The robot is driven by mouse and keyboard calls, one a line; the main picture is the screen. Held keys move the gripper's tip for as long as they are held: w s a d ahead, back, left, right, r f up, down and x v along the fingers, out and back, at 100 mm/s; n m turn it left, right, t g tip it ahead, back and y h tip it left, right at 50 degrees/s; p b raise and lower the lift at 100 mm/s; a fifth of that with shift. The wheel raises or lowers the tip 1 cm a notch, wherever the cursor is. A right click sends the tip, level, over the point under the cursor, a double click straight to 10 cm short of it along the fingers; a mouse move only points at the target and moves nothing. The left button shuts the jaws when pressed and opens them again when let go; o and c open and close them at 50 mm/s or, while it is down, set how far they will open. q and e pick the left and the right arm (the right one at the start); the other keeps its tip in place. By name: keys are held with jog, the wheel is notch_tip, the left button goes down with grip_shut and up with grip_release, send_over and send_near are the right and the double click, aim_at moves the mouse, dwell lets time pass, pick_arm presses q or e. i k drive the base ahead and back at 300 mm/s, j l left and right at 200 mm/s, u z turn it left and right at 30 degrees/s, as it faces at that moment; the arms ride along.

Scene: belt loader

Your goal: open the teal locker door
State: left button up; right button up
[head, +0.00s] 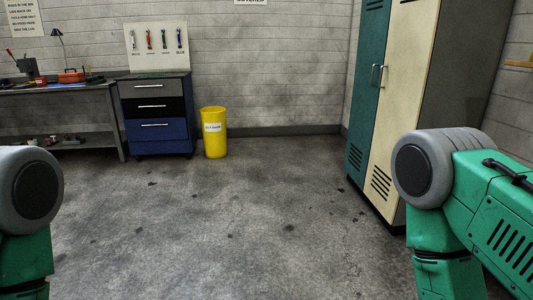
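The teal locker door (368,70) is tall and narrow, with dark vent slots low down and a vertical handle (374,75) near its right edge. It stands at the back right beside a cream locker door (408,90) and looks shut. The cream door has its own handle (383,76) close by. My green arms with grey joints show at the lower left and the right edge, both well in front of the lockers. Neither gripper is in the picture.
A yellow bin (214,133) stands by the back wall next to a blue drawer cabinet (158,118). A workbench (60,90) with tools is at the left. The concrete floor (220,220) between me and the lockers is clear.

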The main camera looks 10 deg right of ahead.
aim_at(375, 14)
jog(key=i, duration=2)
jog(key=i+l+z, duration=0.1)
jog(key=i+z, duration=0.15)
jog(key=i, duration=0.45)
jog(key=i+z, duration=0.2)
jog(key=i, duration=0.45)
jog(key=i+j+z, duration=0.25)
jog(key=i, duration=0.45)
